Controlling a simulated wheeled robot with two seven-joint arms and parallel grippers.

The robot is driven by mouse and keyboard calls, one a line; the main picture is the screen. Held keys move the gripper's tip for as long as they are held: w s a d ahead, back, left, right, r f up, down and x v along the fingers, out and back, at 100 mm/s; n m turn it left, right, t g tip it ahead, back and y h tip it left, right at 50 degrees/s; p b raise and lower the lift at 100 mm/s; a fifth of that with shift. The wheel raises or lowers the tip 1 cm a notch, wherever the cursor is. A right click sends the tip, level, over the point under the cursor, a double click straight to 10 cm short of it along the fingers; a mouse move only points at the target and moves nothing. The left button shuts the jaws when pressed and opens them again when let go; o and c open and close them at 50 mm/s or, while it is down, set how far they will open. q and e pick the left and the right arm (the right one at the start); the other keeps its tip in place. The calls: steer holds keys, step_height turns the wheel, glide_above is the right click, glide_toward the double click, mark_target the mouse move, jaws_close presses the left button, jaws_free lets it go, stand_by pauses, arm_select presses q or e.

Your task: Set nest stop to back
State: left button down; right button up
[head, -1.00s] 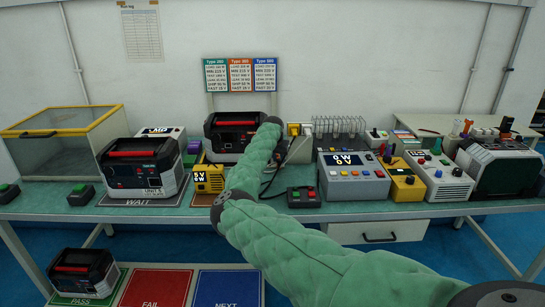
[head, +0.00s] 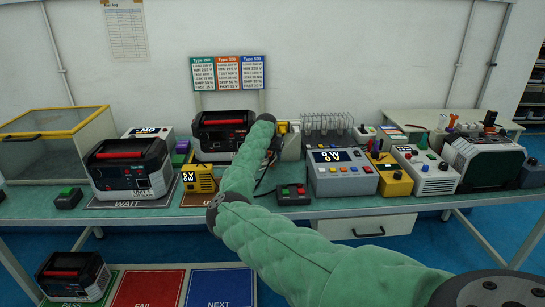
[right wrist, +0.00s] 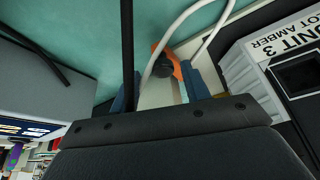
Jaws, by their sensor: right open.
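My right gripper (right wrist: 160,92) points at the bench with its two blue-tipped fingers apart. In the right wrist view an orange round part with a dark knob (right wrist: 163,62) lies just beyond and between the fingertips; I cannot tell whether it is the nest stop or whether they touch it. A pale cable (right wrist: 178,22) runs beside it. The unit labelled UNIT 3 (right wrist: 285,60) stands to the right; in the head view it appears to be the black-and-red unit (head: 222,137) at the back. In the head view my green right arm hides the stop area. My left gripper is out of view.
A grey meter box (head: 343,178) and a red-and-green button box (head: 292,194) stand right of my arm. A yellow meter (head: 198,179) and another black unit (head: 130,168) stand left. A dark rod crosses the wrist view. Bench front is fairly clear.

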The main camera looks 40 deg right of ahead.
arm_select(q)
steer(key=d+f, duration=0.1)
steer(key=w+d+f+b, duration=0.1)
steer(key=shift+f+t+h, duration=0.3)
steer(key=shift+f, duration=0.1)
arm_select(e)
steer(key=v, duration=0.7)
steer(key=shift+r, duration=0.15)
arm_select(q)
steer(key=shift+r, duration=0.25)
arm_select(e)
steer(key=shift+s, duration=0.1)
